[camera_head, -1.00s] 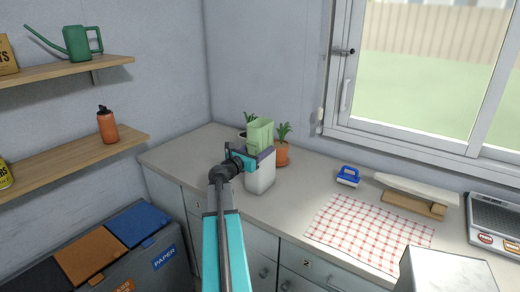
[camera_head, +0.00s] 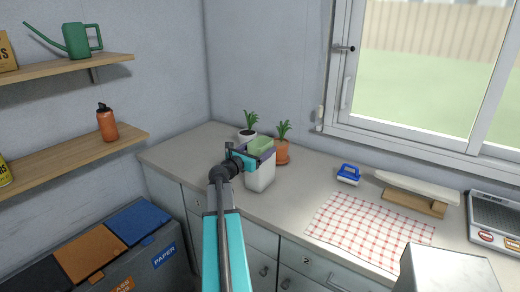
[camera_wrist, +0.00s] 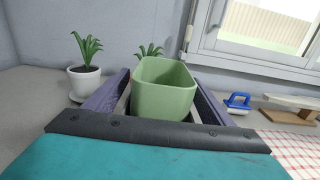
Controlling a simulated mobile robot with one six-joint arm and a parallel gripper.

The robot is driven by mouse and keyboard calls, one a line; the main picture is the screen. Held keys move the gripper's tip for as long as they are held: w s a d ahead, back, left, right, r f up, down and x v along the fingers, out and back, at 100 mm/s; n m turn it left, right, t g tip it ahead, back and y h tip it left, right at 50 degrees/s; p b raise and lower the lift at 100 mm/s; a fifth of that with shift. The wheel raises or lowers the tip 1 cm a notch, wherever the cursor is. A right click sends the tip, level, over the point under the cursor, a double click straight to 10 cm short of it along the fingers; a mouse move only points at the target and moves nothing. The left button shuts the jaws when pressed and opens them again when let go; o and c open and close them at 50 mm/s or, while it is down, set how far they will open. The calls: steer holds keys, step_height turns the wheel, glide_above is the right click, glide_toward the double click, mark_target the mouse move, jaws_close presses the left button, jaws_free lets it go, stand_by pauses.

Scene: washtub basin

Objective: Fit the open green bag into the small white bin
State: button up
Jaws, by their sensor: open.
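The green bag (camera_head: 261,144) sits in the mouth of the small white bin (camera_head: 260,179), with only its upper part showing above the bin's top. In the wrist view the bag (camera_wrist: 163,100) is upright with its mouth open upward. My gripper (camera_head: 262,154) is at the height of the bin's top, its jaws open, with one dark purple finger on either side of the bag. In the wrist view my gripper (camera_wrist: 162,82) shows clear gaps beside the bag. The bin's rim and the bag's lower part are hidden by my gripper.
A plant in a white pot (camera_head: 247,134) and one in a terracotta pot (camera_head: 282,153) stand close behind the bin. To the right are a blue brush (camera_head: 348,174), a checked cloth (camera_head: 370,232) and a scale (camera_head: 495,220). The counter left of the bin is clear.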

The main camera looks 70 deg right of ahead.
steer(key=shift+a, duration=0.15)
steer(key=b+v, duration=0.3)
steer(key=v, duration=1)
steer(key=shift+a, duration=0.25)
steer(key=shift+w+f, duration=0.1)
steer(key=shift+w, duration=0.1)
stand_by(0.5)
